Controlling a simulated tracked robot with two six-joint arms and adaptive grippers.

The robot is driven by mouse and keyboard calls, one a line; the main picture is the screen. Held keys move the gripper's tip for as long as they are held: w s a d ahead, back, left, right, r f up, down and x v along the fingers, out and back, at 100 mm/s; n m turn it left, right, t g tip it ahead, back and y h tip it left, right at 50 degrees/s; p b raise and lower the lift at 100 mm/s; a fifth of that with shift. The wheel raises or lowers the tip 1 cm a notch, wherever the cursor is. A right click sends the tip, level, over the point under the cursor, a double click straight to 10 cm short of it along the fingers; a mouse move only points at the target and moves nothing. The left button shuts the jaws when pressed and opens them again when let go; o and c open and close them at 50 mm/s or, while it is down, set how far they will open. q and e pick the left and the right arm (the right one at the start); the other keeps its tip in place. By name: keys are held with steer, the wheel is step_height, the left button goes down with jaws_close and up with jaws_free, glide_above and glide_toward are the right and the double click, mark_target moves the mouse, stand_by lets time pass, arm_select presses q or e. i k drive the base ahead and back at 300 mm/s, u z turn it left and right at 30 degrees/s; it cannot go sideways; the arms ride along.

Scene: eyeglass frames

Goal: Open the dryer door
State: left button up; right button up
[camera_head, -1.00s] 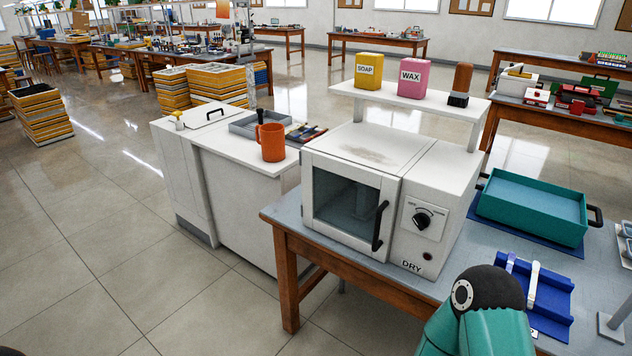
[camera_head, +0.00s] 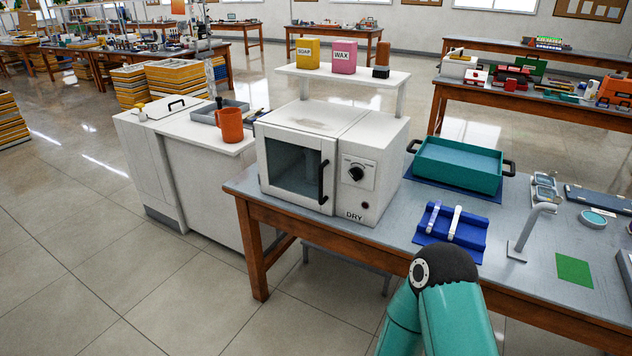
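The white dryer (camera_head: 372,165), marked DRY, stands on the left end of the grey table. Its glass door (camera_head: 293,168) looks shut, flush with the front. The black vertical door handle (camera_head: 323,182) is on the door's right side. A dial sits on the panel to the right of the handle. A teal arm of mine with a black joint shows at the bottom, in front of the table and apart from the dryer. Neither of my grippers is in the picture.
A white cabinet (camera_head: 205,190) with an orange mug (camera_head: 230,125) stands left of the dryer. A shelf (camera_head: 342,76) with boxes is behind it. Right of it are a teal tray (camera_head: 457,167) and a blue stand (camera_head: 451,232). The floor in front is clear.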

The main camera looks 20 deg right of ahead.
mark_target(262, 132)
steer(key=u, duration=0.2)
steer(key=i, duration=1.1)
steer(key=z, duration=0.25)
